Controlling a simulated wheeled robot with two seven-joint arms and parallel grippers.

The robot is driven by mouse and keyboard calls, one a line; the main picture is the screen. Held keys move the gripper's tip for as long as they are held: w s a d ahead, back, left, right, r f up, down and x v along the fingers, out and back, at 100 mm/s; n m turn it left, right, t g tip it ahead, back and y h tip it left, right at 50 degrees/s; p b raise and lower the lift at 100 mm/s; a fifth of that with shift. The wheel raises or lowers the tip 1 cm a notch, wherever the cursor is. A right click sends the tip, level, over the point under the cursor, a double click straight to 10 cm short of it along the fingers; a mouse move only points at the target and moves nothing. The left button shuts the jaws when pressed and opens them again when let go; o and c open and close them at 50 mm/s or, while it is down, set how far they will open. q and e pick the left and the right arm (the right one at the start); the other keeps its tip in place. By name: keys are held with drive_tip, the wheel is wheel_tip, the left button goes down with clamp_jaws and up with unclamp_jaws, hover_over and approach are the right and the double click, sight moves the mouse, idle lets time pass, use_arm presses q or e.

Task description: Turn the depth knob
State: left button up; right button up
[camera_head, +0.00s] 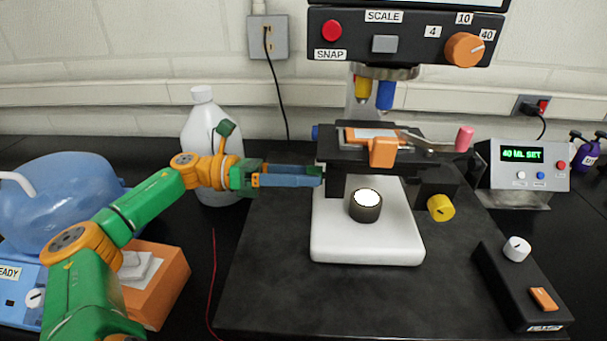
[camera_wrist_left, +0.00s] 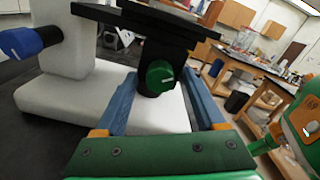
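No label in view reads "depth", so I cannot tell which knob has that name. In the left wrist view a green knob (camera_wrist_left: 160,76) with a pale mark line sits under the microscope's dark stage (camera_wrist_left: 150,20). My left gripper (camera_head: 321,176) reaches the left side of the stage in the head view. Its two blue fingers stand apart on either side of the green knob in the left wrist view; contact is unclear. The head view does not show the green knob clearly. Other microscope knobs are a blue one (camera_wrist_left: 30,41) and a yellow one (camera_head: 441,208). My right gripper is out of view.
An orange scale knob (camera_head: 464,50) is on the upper panel. A white bottle (camera_head: 203,140) stands behind my left arm. A black box (camera_head: 520,285) with a white knob is at right, below a display unit (camera_head: 528,165). The mat's front is clear.

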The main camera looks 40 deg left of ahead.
use_arm(q)
drive_tip(key=b+v, duration=0.4)
drive_tip(key=v, duration=0.3)
drive_tip(key=shift+b, duration=0.4)
drive_tip(key=shift+a, duration=0.1)
idle(2.8)
